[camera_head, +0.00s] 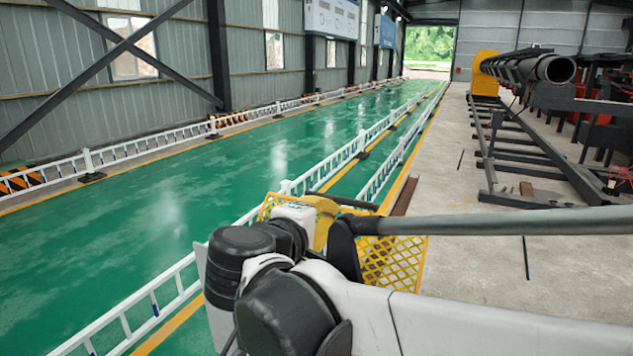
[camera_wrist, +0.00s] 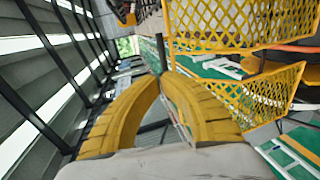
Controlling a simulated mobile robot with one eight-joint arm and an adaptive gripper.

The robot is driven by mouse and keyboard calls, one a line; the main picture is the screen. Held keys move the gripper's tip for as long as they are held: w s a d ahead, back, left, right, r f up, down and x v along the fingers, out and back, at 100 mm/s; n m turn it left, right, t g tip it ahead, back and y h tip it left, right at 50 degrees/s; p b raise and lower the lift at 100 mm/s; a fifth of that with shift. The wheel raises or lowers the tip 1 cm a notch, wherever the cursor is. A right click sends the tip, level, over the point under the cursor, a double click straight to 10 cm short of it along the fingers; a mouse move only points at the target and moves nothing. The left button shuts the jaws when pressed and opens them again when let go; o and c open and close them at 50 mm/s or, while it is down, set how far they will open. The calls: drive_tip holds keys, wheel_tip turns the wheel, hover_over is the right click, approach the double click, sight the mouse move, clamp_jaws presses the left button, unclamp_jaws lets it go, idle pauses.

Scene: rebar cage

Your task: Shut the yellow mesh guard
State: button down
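The yellow mesh guard (camera_head: 395,262) shows behind my arm in the head view, partly hidden by it. In the wrist view, an upper yellow mesh panel (camera_wrist: 235,22) and a lower one (camera_wrist: 262,96) stand apart with a gap between them. I cannot tell which one swings. My gripper (camera_wrist: 161,76) has yellow ribbed fingers that arch together at the tips, just left of the lower panel. Its fingertips look shut, with nothing clearly seen between them. Whether they touch the panel's edge, I cannot tell. In the head view, my arm hides the fingertips.
White railings (camera_head: 360,143) run along the green floor (camera_head: 180,190). A large dark pipe (camera_head: 530,68) rests on a rack with steel rails (camera_head: 505,150) at the right. Bare concrete (camera_head: 470,265) lies between the guard and the rails. A grey corrugated wall (camera_head: 40,110) stands at the left.

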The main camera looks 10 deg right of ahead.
sight(358, 201)
drive_tip(key=x, duration=0.4)
drive_tip(key=p+x, duration=0.1)
drive_tip(key=x, duration=0.3)
drive_tip(key=d+x, duration=0.1)
drive_tip(key=x, duration=0.3)
drive_tip(key=shift+r+p, duration=0.15)
drive_tip(key=shift+p, duration=0.25)
drive_tip(key=shift+w+d+f, duration=0.25)
drive_tip(key=shift+w+d, duration=0.05)
drive_tip(key=shift+w, duration=0.25)
